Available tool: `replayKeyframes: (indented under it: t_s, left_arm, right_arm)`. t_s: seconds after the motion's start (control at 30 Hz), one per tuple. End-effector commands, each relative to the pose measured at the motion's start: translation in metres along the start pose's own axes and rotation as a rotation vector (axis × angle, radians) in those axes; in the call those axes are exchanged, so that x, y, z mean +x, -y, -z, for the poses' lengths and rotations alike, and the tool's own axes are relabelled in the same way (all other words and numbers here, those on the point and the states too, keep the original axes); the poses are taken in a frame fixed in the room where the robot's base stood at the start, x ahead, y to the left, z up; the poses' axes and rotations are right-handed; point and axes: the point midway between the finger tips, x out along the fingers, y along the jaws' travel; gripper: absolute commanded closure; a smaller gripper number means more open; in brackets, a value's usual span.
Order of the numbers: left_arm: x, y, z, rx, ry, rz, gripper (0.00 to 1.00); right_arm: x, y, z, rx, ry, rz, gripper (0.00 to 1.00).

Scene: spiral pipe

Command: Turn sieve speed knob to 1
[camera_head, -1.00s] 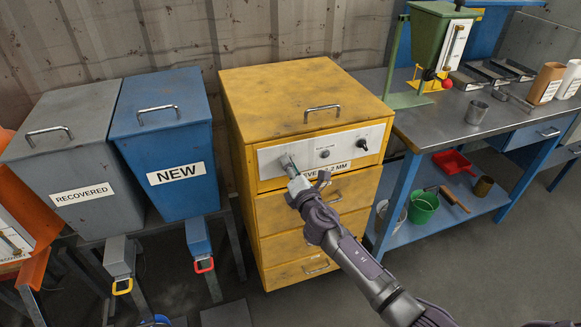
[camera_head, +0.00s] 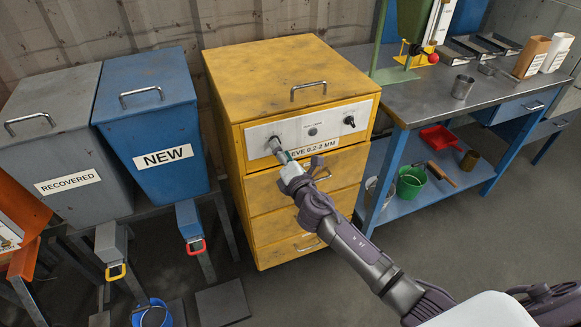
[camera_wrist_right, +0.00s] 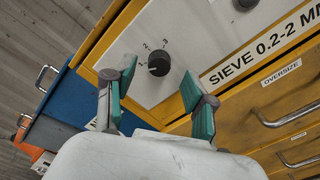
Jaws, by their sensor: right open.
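The yellow sieve cabinet (camera_head: 228,100) has a pale control panel (camera_head: 330,118) across its upper front. The sieve speed knob (camera_wrist_right: 159,63), black and round, has the digits 1, 2 and 3 around its left and upper side. A pale mark shows on the knob's left side; its exact setting is hard to read. My right gripper (camera_wrist_right: 159,71) is open, with one green-padded finger on each side of the knob in the wrist picture and no clear contact. In the head view, my right gripper (camera_head: 282,156) is just in front of the panel's left end. My left gripper is not in view.
A dark knob (camera_head: 349,121) and a small round control (camera_head: 313,131) sit farther right on the panel. Drawer handles (camera_head: 308,244) stick out below. A blue NEW bin (camera_head: 150,115) stands to the left, a metal workbench (camera_head: 410,105) to the right.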

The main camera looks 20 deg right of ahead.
Motion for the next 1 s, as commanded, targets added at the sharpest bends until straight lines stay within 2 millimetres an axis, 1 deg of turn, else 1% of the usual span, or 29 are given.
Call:
replayKeyframes:
  t_s: [0.03, 0.2, 0.3, 0.4, 0.5, 0.6, 1.0]
  left_arm:
    - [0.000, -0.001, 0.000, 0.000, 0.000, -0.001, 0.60]
    - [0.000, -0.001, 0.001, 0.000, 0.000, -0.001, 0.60]
    - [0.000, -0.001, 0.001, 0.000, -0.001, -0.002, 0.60]
    - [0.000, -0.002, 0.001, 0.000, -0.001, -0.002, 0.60]
    - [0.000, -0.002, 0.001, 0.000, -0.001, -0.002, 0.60]
    - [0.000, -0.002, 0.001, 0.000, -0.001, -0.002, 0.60]
    - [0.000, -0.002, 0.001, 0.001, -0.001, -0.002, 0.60]
  right_arm:
    - [-0.013, 0.002, 0.001, -0.001, -0.003, 0.001, 0.45]
    - [-0.051, 0.001, 0.001, -0.001, -0.003, 0.002, 0.45]
    - [-0.069, 0.001, 0.001, 0.000, -0.003, 0.002, 0.45]
    - [-0.082, 0.001, 0.001, -0.001, -0.003, 0.002, 0.45]
    - [-0.089, 0.001, 0.001, -0.002, -0.001, 0.002, 0.45]
    - [-0.092, 0.001, 0.000, -0.002, -0.001, 0.001, 0.45]
    - [-0.092, 0.001, 0.001, -0.002, -0.001, 0.001, 0.45]
